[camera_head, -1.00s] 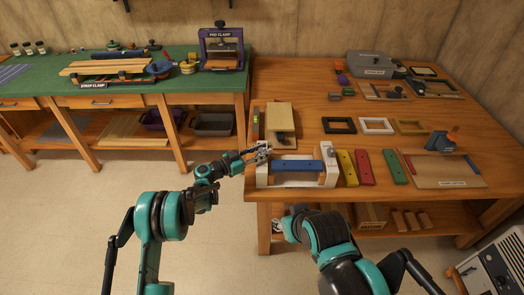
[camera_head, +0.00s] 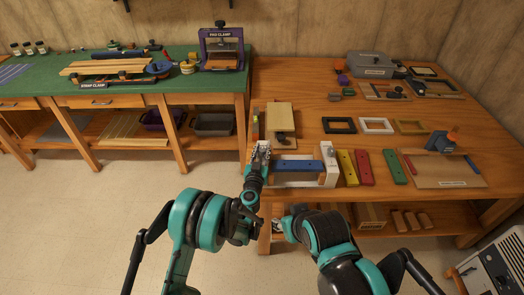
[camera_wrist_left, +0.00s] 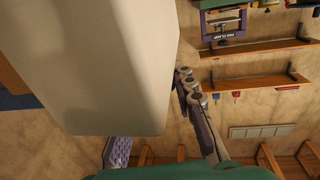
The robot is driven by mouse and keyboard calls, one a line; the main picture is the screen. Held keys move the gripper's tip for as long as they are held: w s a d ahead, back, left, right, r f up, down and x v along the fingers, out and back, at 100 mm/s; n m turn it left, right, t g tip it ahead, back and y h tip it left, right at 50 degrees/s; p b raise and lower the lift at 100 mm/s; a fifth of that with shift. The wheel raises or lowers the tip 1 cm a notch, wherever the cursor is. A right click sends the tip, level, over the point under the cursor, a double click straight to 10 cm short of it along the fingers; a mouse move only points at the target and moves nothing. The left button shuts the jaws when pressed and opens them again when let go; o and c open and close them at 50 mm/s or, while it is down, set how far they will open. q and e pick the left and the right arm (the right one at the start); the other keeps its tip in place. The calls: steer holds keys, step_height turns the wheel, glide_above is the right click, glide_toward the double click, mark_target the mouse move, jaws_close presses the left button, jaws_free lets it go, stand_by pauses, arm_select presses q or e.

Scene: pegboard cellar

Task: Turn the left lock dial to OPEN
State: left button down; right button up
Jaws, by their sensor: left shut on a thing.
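The fixture with a blue bar (camera_head: 297,166) stands at the front left of the wooden table, with a pale post (camera_head: 329,168) at its right end. A grey dial (camera_head: 331,149) is on that post. My left gripper (camera_head: 261,153) is at the fixture's left end, shut on the left lock dial, which its fingers hide along with most of the left post; the dial's marking cannot be read. In the left wrist view, a large pale block (camera_wrist_left: 95,60) fills the upper left, beside the gripper's fingers (camera_wrist_left: 155,120). My right gripper (camera_head: 277,227) is low by the table's front edge, mostly hidden by its arm.
Yellow (camera_head: 347,168), red (camera_head: 364,168) and green (camera_head: 394,166) bars lie to the right of the fixture. A wooden box-like piece (camera_head: 281,119) stands behind it. Frames lie further back. The green bench (camera_head: 40,75) with clamps is at the left.

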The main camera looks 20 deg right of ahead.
mark_target(262, 153)
arm_select(q)
steer(key=shift+d+n+t+y, duration=0.1)
steer(key=shift+n+t+y, duration=0.3)
steer(key=shift+n+y, duration=0.6)
steer(key=shift+y, duration=0.5)
steer(key=c, duration=1.2)
jaws_free()
steer(key=v, duration=0.7)
steer(key=shift+s+f, duration=0.1)
steer(key=shift+s, duration=0.15)
